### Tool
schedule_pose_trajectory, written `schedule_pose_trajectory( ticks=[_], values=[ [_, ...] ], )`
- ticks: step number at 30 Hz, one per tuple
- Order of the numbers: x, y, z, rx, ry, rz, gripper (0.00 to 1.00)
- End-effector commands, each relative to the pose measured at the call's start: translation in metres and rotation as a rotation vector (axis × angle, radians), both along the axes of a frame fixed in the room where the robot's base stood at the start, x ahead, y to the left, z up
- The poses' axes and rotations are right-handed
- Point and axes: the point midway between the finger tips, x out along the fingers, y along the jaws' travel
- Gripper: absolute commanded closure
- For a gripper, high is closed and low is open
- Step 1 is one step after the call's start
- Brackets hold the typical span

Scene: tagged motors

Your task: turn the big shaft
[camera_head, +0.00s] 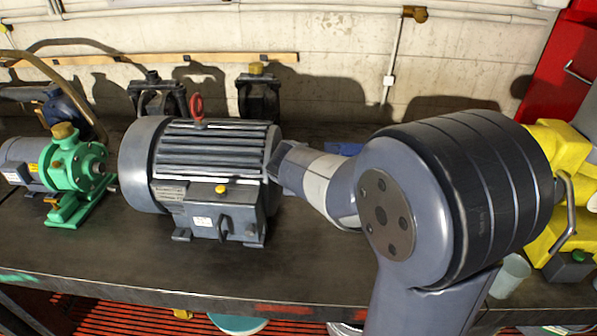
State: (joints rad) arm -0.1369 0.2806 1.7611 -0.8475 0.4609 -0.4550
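A large grey motor (210,165) with cooling ribs, a red lifting eye and a yellow cap stands on the dark bench. Its big shaft is not visible; the motor's right end is partly hidden behind my arm. My gripper (287,166) is at the right end of this motor, close to its end face. I cannot tell whether it touches the motor or holds the shaft, as its fingertips are not clear.
A green pump (78,168) with a smaller grey motor stands to the left. Two dark devices stand behind the big motor. A yellow machine (560,150) and a pale cup (511,275) are at the right. The bench (130,260) is clear in front of the motor.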

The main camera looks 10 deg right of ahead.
Motion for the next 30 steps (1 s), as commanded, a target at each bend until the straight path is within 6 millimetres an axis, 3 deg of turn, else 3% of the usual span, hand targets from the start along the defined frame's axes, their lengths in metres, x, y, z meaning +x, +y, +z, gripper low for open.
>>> schedule_pose_trajectory(
  ticks=[2, 18, 30],
  values=[
    [-0.0001, -0.0001, 0.0002, 0.0, 0.0, 0.0, 0.45],
    [-0.0004, 0.0, 0.0001, 0.001, 0.0, -0.001, 0.88],
    [-0.0003, -0.0005, 0.0054, 0.012, 0.037, -0.002, 0.88]
  ],
)
